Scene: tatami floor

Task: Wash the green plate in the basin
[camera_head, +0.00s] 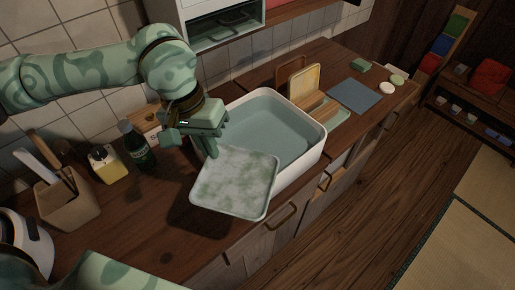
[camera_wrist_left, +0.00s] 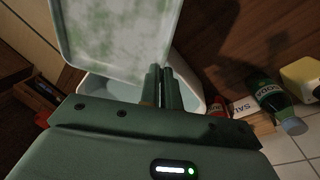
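The green plate (camera_head: 235,183) is a rounded square, pale with mottled green patches on its face. It is tilted and held in the air at the basin's near left, overlapping the counter's front edge in the head view. My left gripper (camera_head: 212,152) is shut on its rim; the fingers (camera_wrist_left: 165,88) meet the plate's edge (camera_wrist_left: 115,35) in the left wrist view. The white basin (camera_head: 311,160) holds greyish-green water (camera_head: 275,125) and stands behind and right of the plate; it is partly hidden behind the plate in the wrist view (camera_wrist_left: 95,85). My right gripper is not in view.
A dark green bottle (camera_head: 138,150), yellow dispenser (camera_head: 103,160) and utensil holder (camera_head: 70,200) stand left. Right of the basin are upright boards (camera_head: 303,82), a blue-grey mat (camera_head: 353,96) and a green sponge (camera_head: 360,65). A cabinet (camera_head: 225,35) hangs above.

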